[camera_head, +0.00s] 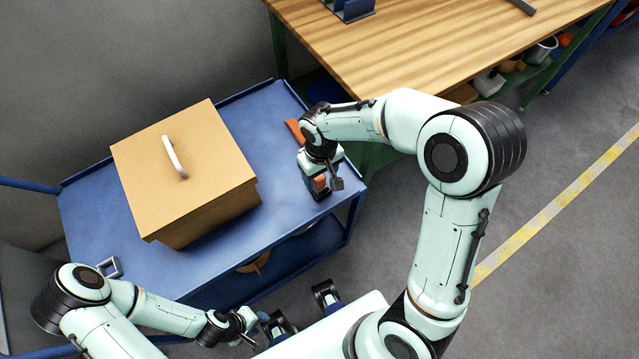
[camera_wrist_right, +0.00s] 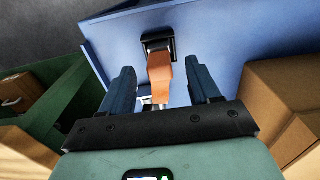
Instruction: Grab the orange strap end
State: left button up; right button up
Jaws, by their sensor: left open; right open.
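The orange strap end (camera_wrist_right: 160,72) comes out of a black buckle (camera_wrist_right: 158,42) on the blue cart. In the right wrist view it lies between the fingers of my right gripper (camera_wrist_right: 162,84), which is open with a gap on both sides. In the head view a piece of orange (camera_head: 320,183) shows by the cart's right corner, right at my right gripper (camera_head: 326,174). Another orange piece (camera_head: 294,130) lies just behind my right wrist, partly hidden by it. My left gripper (camera_head: 248,326) is open and empty near the cart's front side, away from the strap.
A tan box (camera_head: 190,175) with a pale handle stands on the blue cart (camera_head: 95,215); its side shows right of my gripper in the wrist view. A wooden workbench (camera_head: 420,50) is behind the cart. A small grey square frame (camera_head: 108,267) lies at the cart's left front.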

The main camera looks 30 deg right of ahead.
aim_at(319, 178)
jog(key=f, duration=0.4)
jog(key=shift+w+f, duration=0.3)
jog(key=shift+f, duration=0.05)
jog(key=c, duration=1.1)
jog(key=shift+r, duration=0.15)
jog(key=shift+c, duration=0.2)
